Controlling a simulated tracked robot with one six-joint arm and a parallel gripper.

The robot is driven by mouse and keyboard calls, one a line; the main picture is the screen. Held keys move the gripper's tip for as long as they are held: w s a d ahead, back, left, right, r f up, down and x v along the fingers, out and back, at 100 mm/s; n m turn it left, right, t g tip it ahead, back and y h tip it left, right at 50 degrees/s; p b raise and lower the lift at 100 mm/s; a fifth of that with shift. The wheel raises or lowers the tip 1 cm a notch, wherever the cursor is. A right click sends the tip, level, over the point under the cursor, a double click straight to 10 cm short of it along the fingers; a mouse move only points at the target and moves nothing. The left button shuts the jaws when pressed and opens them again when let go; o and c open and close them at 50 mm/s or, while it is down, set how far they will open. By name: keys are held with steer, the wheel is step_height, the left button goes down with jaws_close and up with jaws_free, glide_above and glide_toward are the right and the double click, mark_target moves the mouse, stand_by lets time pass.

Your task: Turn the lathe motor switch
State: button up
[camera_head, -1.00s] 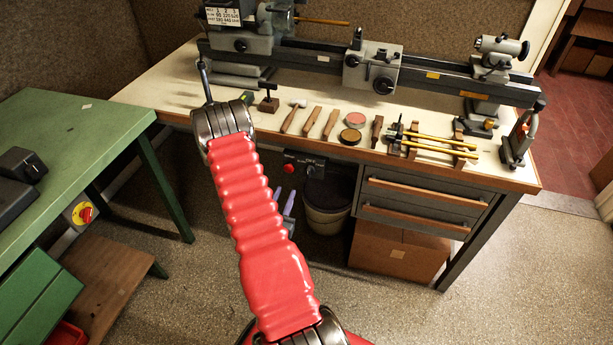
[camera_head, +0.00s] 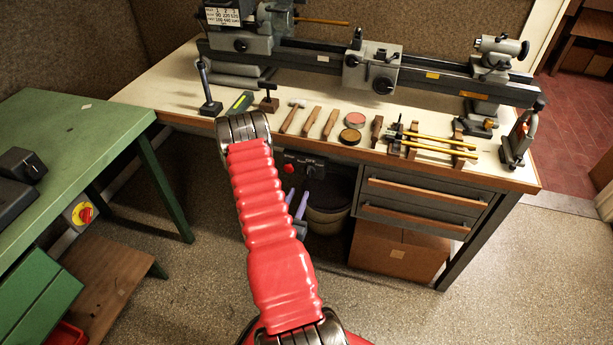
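The lathe (camera_head: 420,75) stands on the bench. Under the bench's front edge is a dark control panel with a red round button (camera_head: 289,168) and a small black knob (camera_head: 311,169), which looks like the motor switch. The knob's setting is too small to read. My gripper (camera_head: 298,193) shows two purple-blue fingers pointing up, just below the panel in the picture. The fingers look apart with nothing between them. My red-sleeved arm hides part of the gripper and the panel's left side. I cannot tell how far the fingers are from the knob.
A red-and-yellow rotary switch (camera_head: 84,212) is on the green bench (camera_head: 75,125) at left. A bin (camera_head: 327,218) stands under the lathe bench, beside drawers (camera_head: 420,195) and a cardboard box (camera_head: 398,250). Hand tools lie along the bench's front. The floor in front is clear.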

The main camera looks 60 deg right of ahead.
mark_target(308, 173)
steer(key=d, duration=0.3)
steer(key=w+d, duration=0.1)
steer(key=d, duration=0.7)
steer(key=shift+w, duration=0.35)
steer(key=shift+c, duration=0.5)
jaws_close()
steer(key=shift+a, duration=0.1)
